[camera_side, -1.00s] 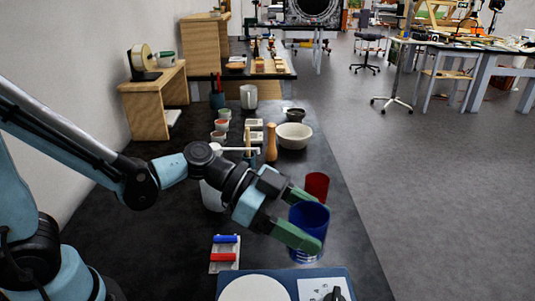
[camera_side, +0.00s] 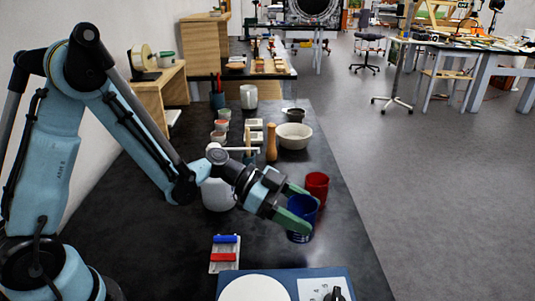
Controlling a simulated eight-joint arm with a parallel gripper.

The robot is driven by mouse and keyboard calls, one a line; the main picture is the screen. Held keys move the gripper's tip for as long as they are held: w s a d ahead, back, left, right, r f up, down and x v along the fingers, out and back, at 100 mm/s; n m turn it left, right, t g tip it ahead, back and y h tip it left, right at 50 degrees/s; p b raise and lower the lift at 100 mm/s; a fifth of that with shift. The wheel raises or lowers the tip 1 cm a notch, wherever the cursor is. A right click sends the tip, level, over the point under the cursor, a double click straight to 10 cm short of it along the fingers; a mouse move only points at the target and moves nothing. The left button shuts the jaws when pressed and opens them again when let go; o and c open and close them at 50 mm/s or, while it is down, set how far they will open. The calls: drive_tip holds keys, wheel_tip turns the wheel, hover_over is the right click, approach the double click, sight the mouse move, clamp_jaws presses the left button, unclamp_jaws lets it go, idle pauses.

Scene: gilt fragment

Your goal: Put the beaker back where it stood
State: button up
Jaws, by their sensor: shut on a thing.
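My gripper (camera_side: 303,212) is shut on a dark blue beaker (camera_side: 298,205), with one green finger on its far side and one across its near side. The beaker is upright, at the right part of the black table (camera_side: 335,240). I cannot tell for sure whether its base touches the table. A red beaker (camera_side: 317,183) stands just behind it, slightly right, close to the far finger. The fingers hide part of the blue beaker.
A small white board with a blue and a red bar (camera_side: 225,254) lies front left. A blue device with a white round plate (camera_side: 252,290) stands at the front. A white vessel (camera_side: 217,196) is partly behind my arm. A wooden pestle (camera_side: 271,142) and a bowl (camera_side: 294,135) stand further back.

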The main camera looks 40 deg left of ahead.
drive_tip(key=shift+w+a+f, duration=0.55)
drive_tip(key=shift+w, duration=0.1)
drive_tip(key=shift+f, duration=1.95)
drive_tip(key=o, duration=1.2)
